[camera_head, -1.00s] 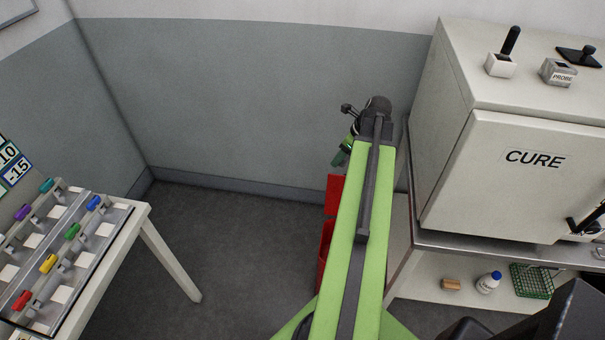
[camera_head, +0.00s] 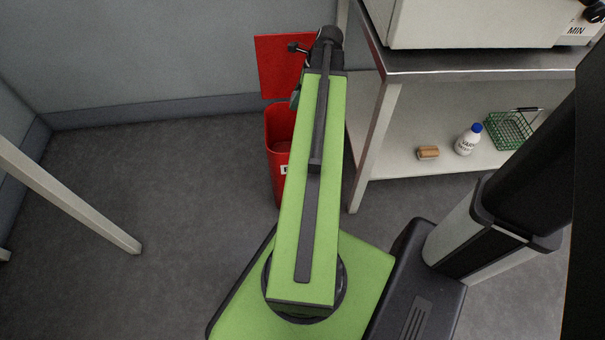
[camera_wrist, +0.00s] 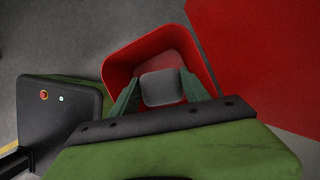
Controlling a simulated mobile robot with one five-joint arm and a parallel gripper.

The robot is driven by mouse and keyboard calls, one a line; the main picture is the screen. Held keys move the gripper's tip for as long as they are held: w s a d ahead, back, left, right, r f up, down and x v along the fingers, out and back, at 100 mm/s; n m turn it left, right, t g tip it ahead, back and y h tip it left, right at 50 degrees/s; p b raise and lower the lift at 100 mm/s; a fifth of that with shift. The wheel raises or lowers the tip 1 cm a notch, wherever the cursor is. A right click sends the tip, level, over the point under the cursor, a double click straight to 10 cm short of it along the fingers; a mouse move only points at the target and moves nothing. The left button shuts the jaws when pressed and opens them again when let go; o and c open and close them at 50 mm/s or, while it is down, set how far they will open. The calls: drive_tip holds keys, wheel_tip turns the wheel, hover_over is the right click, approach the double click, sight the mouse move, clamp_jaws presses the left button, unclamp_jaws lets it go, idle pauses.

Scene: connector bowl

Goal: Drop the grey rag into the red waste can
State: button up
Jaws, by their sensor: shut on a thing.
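The grey rag (camera_wrist: 163,88) shows in the wrist view as a pale grey patch between the two green fingers of my gripper (camera_wrist: 159,78), which is shut on it. The red waste can (camera_wrist: 118,70) is open, and the rag appears over its mouth; the height between them is hard to judge. The rag is hidden in that view.
A metal-topped bench (camera_head: 470,62) stands to the right of the can, its leg close by. Floor to the left is clear up to a table leg (camera_head: 80,210).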

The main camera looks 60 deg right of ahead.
drive_tip(key=f, duration=0.1)
drive_tip(key=f+b, duration=0.1)
drive_tip(key=f, duration=0.1)
drive_tip(key=shift+s+d+f, duration=0.1)
drive_tip(key=shift+s+f, duration=0.1)
drive_tip(key=shift+s, duration=0.15)
drive_tip(key=shift+f+b, duration=0.1)
drive_tip(key=shift+b, duration=0.2)
wheel_tip(320, 180, down, 6)
drive_tip(key=b, duration=0.5)
drive_tip(key=shift+b, duration=0.35)
drive_tip(key=o, duration=1.4)
